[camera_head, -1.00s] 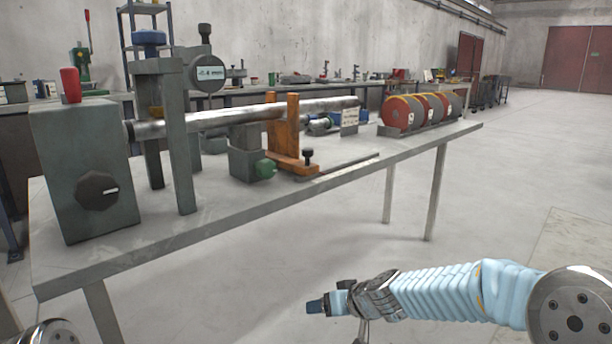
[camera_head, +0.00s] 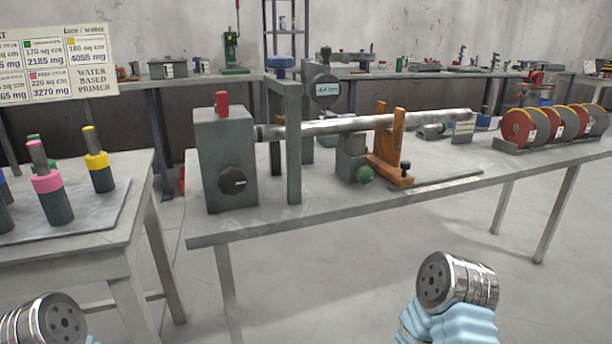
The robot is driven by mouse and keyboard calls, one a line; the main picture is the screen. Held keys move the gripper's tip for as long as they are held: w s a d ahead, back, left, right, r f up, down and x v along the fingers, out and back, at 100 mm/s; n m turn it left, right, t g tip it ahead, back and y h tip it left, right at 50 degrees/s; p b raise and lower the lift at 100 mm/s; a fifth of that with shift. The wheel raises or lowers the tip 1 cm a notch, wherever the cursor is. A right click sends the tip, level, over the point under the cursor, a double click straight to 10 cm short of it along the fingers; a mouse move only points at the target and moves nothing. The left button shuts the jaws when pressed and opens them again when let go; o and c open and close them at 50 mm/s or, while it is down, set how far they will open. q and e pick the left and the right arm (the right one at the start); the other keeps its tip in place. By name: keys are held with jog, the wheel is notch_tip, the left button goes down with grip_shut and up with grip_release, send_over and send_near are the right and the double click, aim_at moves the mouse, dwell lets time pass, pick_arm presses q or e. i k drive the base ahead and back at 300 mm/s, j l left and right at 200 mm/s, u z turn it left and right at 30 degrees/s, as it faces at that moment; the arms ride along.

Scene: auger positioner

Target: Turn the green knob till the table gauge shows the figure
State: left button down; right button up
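The green knob (camera_head: 364,174) sits on the front of a small grey block (camera_head: 351,148) under the long metal tube, beside an orange bracket (camera_head: 390,150). A round gauge (camera_head: 327,89) with a pale display stands on the grey frame (camera_head: 289,140) above the table. Its reading looks like "-4.4 mm", but the print is too small to be sure. Only metal joints and light-blue parts of my arms show at the bottom left and bottom right. Both grippers are outside the view, well apart from the knob as far as can be seen.
The long grey table (camera_head: 300,220) also bears a grey box (camera_head: 226,165) with a black dial and red lever, and several red discs (camera_head: 517,128) at right. Another table (camera_head: 110,240) at left holds coloured-banded cylinders. The floor in front is clear.

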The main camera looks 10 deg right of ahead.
aim_at(365, 175)
jog(key=l+u, duration=0.85)
jog(key=k+l+u, duration=0.1)
jog(key=l+u, duration=0.35)
